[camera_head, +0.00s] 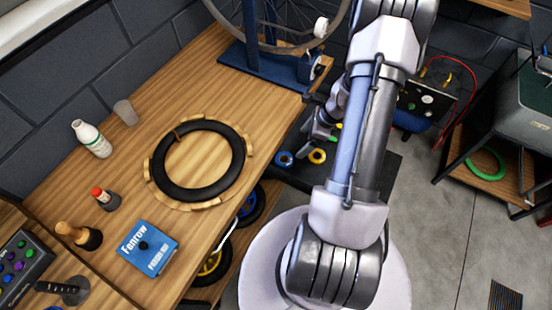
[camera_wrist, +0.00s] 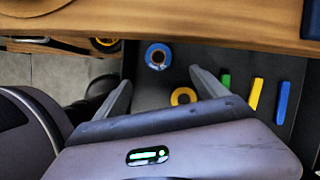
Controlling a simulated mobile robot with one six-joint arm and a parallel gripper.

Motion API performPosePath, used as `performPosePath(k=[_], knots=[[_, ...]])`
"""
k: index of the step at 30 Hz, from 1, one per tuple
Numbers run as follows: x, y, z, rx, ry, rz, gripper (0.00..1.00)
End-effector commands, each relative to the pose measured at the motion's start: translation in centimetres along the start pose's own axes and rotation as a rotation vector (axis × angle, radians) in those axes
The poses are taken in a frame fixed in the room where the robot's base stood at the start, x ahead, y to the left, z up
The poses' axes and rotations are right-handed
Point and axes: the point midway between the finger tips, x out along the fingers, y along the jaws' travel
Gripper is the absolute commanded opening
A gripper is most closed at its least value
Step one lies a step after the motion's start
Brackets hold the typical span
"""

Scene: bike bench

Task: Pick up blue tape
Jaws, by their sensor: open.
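The blue tape (camera_head: 284,159) is a small blue ring lying flat on a dark low surface beside the wooden bench. In the wrist view the blue tape (camera_wrist: 149,50) shows whole, just beyond the fingertips and roughly between them in the picture. My gripper (camera_wrist: 160,80) is open, its two grey fingers spread wide with nothing held. In the head view my gripper (camera_head: 318,128) is above the dark surface, partly hidden by my arm, a little up and right of the tape. The gripper and tape look apart.
A yellow tape ring (camera_head: 317,156) lies close to the blue one. Green, yellow and blue bars (camera_wrist: 255,93) lie to the right in the wrist view. The wooden bench edge (camera_wrist: 220,22) runs close beyond the blue tape. A wheel stand (camera_head: 268,68) stands on the bench.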

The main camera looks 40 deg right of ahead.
Motion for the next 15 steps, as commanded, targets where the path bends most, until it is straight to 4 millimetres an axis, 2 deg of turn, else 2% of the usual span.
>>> performPosePath(k=[1,6,11,15], knots=[[2.3,0.1,-0.3,-0.003,0.001,0.004,0.83],[6.8,0.1,-0.2,-0.003,0.000,0.003,0.83],[8.6,0.1,-0.1,-0.004,0.001,0.001,0.83],[11.6,0.3,-0.2,-0.005,0.000,0.003,0.83]])
